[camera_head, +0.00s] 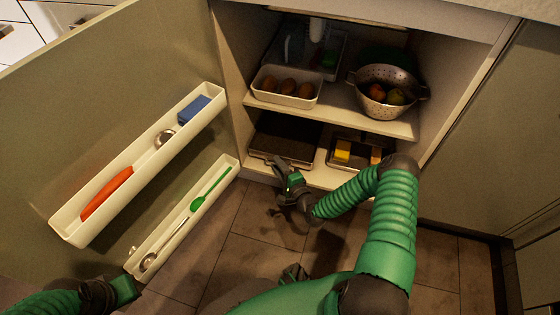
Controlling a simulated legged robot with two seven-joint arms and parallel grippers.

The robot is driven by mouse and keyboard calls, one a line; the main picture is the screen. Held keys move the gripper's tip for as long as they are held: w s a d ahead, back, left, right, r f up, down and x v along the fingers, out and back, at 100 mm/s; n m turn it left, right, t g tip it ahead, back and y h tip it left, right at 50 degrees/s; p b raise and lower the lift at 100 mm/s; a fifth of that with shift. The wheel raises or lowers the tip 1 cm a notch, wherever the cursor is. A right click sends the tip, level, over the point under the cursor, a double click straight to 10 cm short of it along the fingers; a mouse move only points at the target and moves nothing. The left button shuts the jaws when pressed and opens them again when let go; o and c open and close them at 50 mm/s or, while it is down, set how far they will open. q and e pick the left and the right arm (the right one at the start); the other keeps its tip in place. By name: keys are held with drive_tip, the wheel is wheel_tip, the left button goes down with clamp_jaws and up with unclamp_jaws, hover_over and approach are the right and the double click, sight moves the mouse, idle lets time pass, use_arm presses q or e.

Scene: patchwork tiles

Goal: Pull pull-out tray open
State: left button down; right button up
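The open cabinet has two low trays on its bottom level. A dark-bottomed tray (287,141) with a pale rim is at the left. A smaller tray (335,165) at the right holds a yellow block and an orange-brown item. I cannot tell for sure which one is the pull-out tray. My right gripper (281,177) is just in front of and below the left tray's front edge. Contact with the tray is unclear, and its finger gap cannot be made out. My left gripper (128,290) is low at the left, far from the trays, its fingers hard to see.
The cabinet door (150,70) stands open at the left, with two door bins holding a blue block, orange item and spoons. The shelf (345,112) above carries a white bin (287,86) and a colander (385,82). Tiled floor (235,240) in front is mostly clear.

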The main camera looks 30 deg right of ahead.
drive_tip(key=shift+w+d, duration=0.7)
use_arm(q)
drive_tip(key=shift+f, duration=0.55)
use_arm(e)
drive_tip(key=shift+w+d+r, duration=0.1)
